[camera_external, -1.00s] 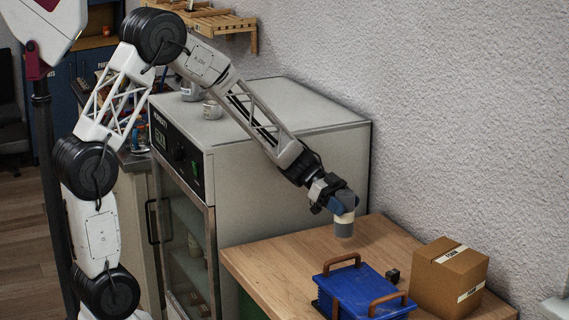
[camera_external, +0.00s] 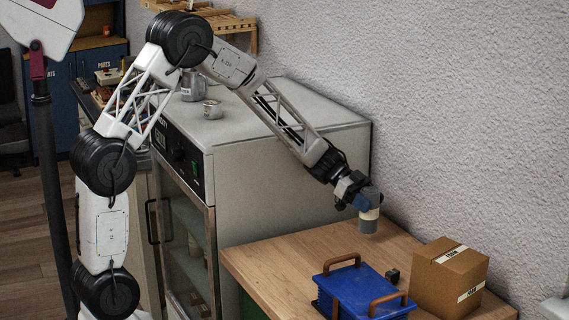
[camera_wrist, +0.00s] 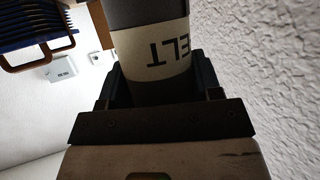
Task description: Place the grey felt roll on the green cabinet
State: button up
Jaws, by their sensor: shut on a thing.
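The grey felt roll (camera_external: 368,225) is upright, with a cream label band around it. My gripper (camera_external: 367,204) is shut on it and holds it over the far part of a wooden top (camera_external: 270,262). In the wrist view the roll (camera_wrist: 148,14) stands between the fingers of my gripper (camera_wrist: 160,85), and part of its label reads "ELT". A strip of green (camera_external: 247,306) shows under the wooden top's front left edge; most of the green cabinet's body is hidden or out of frame. I cannot tell for certain whether the roll's base touches the wood.
A blue case (camera_external: 350,290) with brown handles, a small black block (camera_external: 392,276) and a cardboard box (camera_external: 450,280) stand on the wooden top. A grey oven-like cabinet (camera_external: 290,150) rises at left, with metal cans on it. The wall is close behind. Bare wood lies left of the case.

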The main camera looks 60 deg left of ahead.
jog(key=w, duration=0.8)
jog(key=shift+f, duration=0.35)
jog(key=shift+d+f, duration=0.1)
jog(key=shift+f, duration=1.65)
jog(key=shift+f, duration=0.1)
jog(key=o, duration=0.9)
jog(key=shift+o, duration=0.2)
